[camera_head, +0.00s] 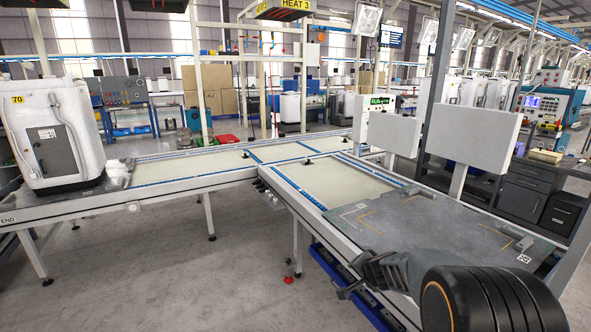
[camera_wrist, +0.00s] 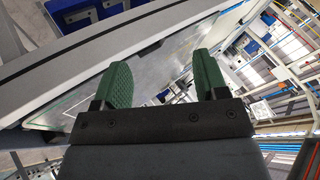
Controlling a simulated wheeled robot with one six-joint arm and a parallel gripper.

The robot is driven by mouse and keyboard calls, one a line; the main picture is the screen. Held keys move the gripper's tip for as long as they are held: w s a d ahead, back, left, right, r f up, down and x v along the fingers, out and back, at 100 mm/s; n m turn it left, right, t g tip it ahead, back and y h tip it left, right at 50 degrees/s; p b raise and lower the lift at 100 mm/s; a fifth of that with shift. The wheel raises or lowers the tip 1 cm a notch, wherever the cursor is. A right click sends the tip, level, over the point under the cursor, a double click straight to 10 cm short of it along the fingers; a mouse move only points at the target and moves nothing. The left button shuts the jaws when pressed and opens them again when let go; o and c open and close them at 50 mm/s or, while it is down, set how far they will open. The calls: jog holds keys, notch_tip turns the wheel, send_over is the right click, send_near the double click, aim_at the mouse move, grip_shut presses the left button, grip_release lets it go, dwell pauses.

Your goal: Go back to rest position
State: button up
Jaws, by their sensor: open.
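My gripper (camera_head: 352,278) shows at the lower right of the head view, beside the near edge of the grey plate on the conveyor line. Its two green padded fingers (camera_wrist: 163,82) stand apart in the wrist view, with nothing between them. The black rounded part behind it in the head view is my own arm. The gripper appears to overlap the plate's left front corner in the picture; I cannot tell how far it is from the surface.
A grey plate (camera_head: 425,232) with markings lies on the conveyor frame (camera_head: 300,208). A white appliance tub (camera_head: 55,135) stands on the line at left. Two blank white panels rise behind the plate, one a white panel (camera_head: 475,140). The grey floor (camera_head: 150,280) at left front is clear.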

jog(key=s+a+r+n+g+y+p, duration=0.15)
jog(key=s+a+r+n+p, duration=0.3)
jog(key=s+r, duration=0.6)
jog(key=s+r+n+g+h+p, duration=0.1)
jog(key=s+r+p, duration=0.3)
jog(key=s, duration=0.4)
jog(key=s+d+r+n+g+h+p, duration=0.1)
jog(key=s+r+n+g+p, duration=0.1)
jog(key=s+r+n+p, duration=0.2)
jog(key=shift+s+r+g, duration=0.35)
jog(key=shift+s+r, duration=1.15)
jog(key=shift+s, duration=0.95)
jog(key=shift+h, duration=0.25)
